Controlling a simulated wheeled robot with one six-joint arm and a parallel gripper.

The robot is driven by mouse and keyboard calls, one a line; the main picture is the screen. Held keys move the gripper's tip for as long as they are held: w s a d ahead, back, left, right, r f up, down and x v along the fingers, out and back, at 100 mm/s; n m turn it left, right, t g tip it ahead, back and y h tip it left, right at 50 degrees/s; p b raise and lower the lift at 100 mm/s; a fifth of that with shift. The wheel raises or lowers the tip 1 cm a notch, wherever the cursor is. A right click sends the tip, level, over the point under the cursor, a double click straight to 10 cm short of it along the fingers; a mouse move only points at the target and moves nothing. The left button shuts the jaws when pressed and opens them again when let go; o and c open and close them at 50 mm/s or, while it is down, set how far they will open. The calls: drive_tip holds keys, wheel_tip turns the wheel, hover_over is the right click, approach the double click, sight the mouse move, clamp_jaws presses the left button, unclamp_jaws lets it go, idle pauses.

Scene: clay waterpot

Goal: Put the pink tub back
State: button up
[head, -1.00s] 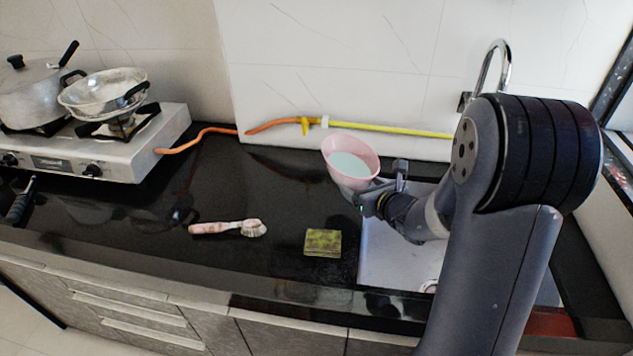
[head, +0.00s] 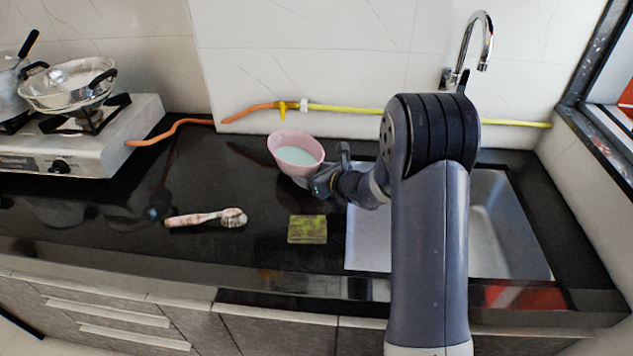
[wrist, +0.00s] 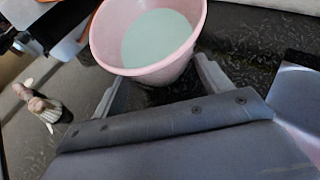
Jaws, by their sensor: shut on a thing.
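The pink tub (head: 296,139) holds a pale liquid or has a pale inside. It is near the back of the black counter, left of the sink, tilted a little in the head view. My gripper (head: 308,181) is at its lower right side and shut on it. In the wrist view the tub (wrist: 150,62) sits between the two fingers of my gripper (wrist: 155,95). The tub's underside is mostly hidden, so I cannot tell whether it touches the counter.
A brush (head: 207,218) and a green sponge (head: 307,229) lie on the counter (head: 262,200) in front. The sink (head: 497,225) is at right. A stove (head: 118,140) with a metal pan (head: 68,84) stands at left. A yellow hose (head: 350,109) runs along the wall.

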drive_tip(key=shift+f, duration=1.5)
drive_tip(key=shift+f+b, duration=0.25)
drive_tip(key=shift+b, duration=0.15)
drive_tip(key=o, duration=1)
drive_tip(key=shift+r+p, duration=0.45)
drive_tip(key=shift+p, duration=0.1)
drive_tip(key=b+v, duration=0.1)
drive_tip(key=v, duration=1.1)
drive_tip(key=shift+f, duration=0.25)
